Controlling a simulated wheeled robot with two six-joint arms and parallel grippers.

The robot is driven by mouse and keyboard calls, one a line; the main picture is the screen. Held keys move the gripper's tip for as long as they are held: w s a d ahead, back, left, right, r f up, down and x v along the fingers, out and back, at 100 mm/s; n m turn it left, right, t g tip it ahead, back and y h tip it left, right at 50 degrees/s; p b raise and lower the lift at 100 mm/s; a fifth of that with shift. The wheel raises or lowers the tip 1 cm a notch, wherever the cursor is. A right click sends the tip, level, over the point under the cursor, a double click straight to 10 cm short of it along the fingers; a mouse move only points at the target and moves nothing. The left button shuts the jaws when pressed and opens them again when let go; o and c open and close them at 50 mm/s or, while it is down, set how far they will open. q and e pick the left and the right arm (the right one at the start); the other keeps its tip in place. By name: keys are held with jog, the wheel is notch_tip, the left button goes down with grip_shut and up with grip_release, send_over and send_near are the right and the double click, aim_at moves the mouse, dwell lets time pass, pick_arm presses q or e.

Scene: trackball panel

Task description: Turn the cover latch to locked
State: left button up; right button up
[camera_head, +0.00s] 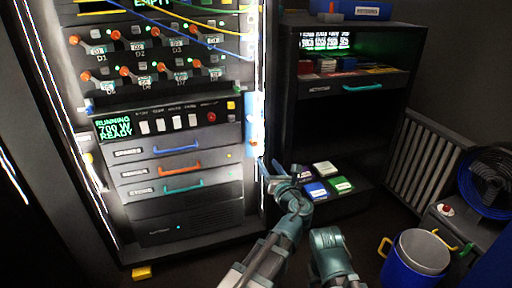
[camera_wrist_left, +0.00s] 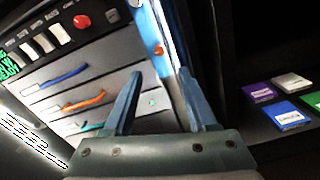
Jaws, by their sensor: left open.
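My left gripper (camera_head: 270,166) is open beside the lower right edge of the lit equipment rack. Its two blue fingers (camera_wrist_left: 160,88) show apart in the left wrist view, with nothing held between them. A pale blue and white upright strip (camera_head: 255,118) with small orange spots runs along the rack's right edge. It also shows in the left wrist view (camera_wrist_left: 152,28), just beyond the fingers. I cannot tell which part is the cover latch, or its position. My right gripper is not in view.
The rack has drawers with a blue handle (camera_head: 177,149), an orange handle (camera_head: 179,167) and a teal handle (camera_head: 183,188). A dark shelf unit (camera_head: 345,104) stands to the right, with coloured boxes (camera_head: 316,190) low down. A blue bucket (camera_head: 413,262) stands far right.

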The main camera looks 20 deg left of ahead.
aim_at(255, 144)
pick_arm(q)
jog(key=x, duration=1.2)
jog(key=shift+a, duration=0.1)
grip_shut()
